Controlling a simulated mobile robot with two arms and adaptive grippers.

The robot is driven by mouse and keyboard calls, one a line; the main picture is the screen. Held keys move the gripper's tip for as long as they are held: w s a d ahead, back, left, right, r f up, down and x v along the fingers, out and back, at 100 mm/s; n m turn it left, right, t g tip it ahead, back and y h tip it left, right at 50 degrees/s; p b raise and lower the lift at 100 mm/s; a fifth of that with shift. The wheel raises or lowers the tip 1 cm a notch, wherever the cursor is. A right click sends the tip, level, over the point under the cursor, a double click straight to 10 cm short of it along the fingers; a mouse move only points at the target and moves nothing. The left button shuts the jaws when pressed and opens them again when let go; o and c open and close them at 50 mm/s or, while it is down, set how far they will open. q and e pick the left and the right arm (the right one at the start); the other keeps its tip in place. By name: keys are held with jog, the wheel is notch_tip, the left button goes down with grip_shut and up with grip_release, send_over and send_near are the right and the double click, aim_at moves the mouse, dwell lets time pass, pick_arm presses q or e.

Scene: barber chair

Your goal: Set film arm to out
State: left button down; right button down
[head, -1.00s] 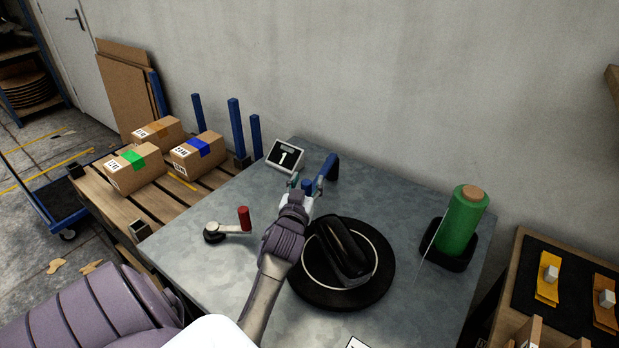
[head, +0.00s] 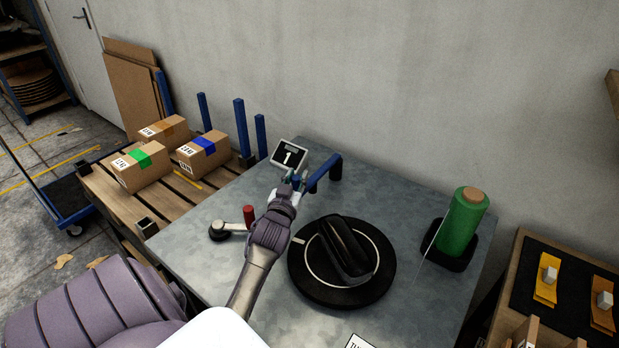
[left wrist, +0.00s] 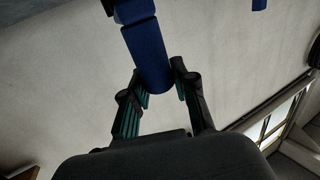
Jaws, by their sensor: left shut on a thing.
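The blue film arm (head: 322,172) runs from a blue post at the back of the grey metal table to the left, toward a small sign. My left gripper (head: 294,181) is shut on the free end of this arm. In the left wrist view the blue arm (left wrist: 150,55) comes down between the two dark fingers of my left gripper (left wrist: 158,95). The wrist and fingers partly hide the arm's end in the head view. My right gripper is in neither view.
A black turntable (head: 380,278) with a dark object on it is right of my forearm. A green film roll (head: 461,225) stands at right. Boxes (head: 140,166) sit on a pallet. A small sign (head: 288,154) stands behind the gripper.

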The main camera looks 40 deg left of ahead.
pick_arm(q)
jog(key=a, duration=0.4)
jog(key=shift+s+a, duration=0.15)
jog(key=shift+a, duration=0.1)
jog(key=c, duration=0.9)
grip_release()
jog(key=v, duration=1.2)
